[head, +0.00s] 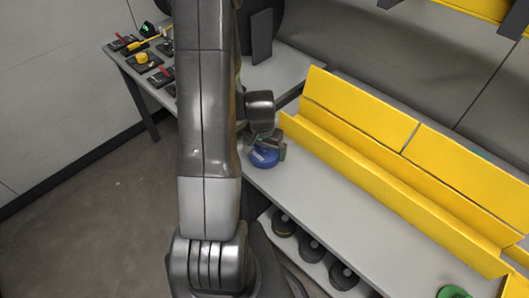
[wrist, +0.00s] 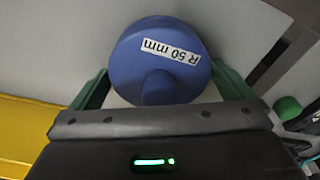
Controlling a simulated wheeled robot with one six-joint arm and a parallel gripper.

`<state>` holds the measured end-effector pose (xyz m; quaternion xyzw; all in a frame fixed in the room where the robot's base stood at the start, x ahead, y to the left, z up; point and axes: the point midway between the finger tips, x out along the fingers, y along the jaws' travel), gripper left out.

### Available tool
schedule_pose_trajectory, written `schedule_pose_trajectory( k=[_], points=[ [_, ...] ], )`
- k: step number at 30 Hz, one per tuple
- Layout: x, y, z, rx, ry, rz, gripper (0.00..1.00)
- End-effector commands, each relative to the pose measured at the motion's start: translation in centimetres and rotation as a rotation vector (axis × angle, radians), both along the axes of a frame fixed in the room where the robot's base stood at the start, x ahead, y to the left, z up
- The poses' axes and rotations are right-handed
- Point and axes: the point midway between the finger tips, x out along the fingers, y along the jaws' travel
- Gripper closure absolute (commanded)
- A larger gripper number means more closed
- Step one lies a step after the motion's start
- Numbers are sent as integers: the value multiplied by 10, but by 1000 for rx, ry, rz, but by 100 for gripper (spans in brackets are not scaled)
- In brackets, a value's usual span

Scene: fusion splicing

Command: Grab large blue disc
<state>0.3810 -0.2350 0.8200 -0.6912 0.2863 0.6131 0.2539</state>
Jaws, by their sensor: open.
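The large blue disc (head: 264,157) sits on the grey workbench, close to its left edge, in the head view. In the wrist view the blue disc (wrist: 160,62) carries a white label reading "R 50 mm" and has a round knob on top. My gripper (wrist: 165,90) is open, with one green finger on each side of the disc. The fingers look close to the disc's sides; I cannot tell whether they touch it. In the head view my gripper (head: 268,143) is at the disc and partly hides it, and my arm covers the area to the left.
A long yellow trough (head: 375,165) runs along the workbench (head: 310,185) behind the disc. Several dark discs (head: 312,248) stand on a lower shelf. A green disc (head: 453,292) lies at the bottom right. A second table with tools (head: 145,62) stands at the back left.

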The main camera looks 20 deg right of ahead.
Motion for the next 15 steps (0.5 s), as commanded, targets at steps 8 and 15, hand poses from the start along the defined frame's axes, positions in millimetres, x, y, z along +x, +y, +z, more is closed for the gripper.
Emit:
schedule_pose_trajectory(
  k=[8, 15],
  points=[
    [0, 0, -2, -1, -1, 0, 0],
    [0, 0, -1, 0, -1, 0, 36]
  ],
)
